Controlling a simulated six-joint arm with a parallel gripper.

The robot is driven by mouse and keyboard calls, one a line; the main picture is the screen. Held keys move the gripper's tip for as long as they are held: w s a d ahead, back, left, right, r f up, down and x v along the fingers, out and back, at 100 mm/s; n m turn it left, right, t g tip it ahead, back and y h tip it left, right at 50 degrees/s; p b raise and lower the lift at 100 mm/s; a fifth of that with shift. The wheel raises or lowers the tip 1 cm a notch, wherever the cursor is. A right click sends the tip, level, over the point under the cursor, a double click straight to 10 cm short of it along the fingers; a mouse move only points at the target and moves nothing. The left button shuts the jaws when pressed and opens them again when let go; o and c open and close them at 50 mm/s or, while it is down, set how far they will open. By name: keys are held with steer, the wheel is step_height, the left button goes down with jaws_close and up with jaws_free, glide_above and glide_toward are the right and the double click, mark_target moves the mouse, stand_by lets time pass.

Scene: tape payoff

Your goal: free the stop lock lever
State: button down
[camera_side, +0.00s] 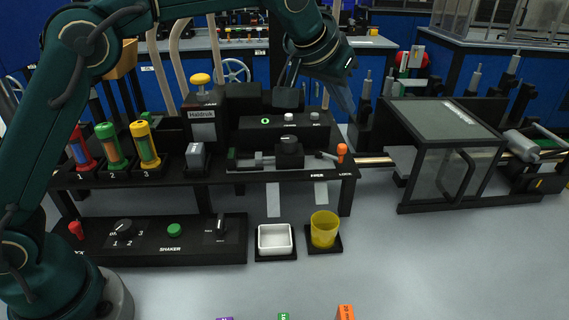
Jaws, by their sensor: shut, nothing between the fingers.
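The stop lock lever (325,154) is a short grey bar with an orange-red knob (342,150) at the right end of the black shelf. The knob stands at the right, above the small label that seems to read LOCK. Another label, seemingly FREE, lies to its left. My gripper (346,108) hangs above and behind the lever in the picture, pointing down, apart from it. It is shut and empty; its fingertips are small and hard to make out.
A black block with buttons (288,128) and a slide with a black knob (289,146) are left of the lever. A clear-sided guard box (440,120) stands to the right. A white tray (276,239) and a yellow cup (323,229) sit below the shelf.

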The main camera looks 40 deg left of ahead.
steer(key=shift+s+x, duration=0.25)
steer(key=shift+x, duration=4.3)
steer(key=shift+s+f, duration=0.2)
steer(key=shift+s, duration=0.55)
steer(key=shift+s+f, duration=0.15)
steer(key=shift+s, duration=0.55)
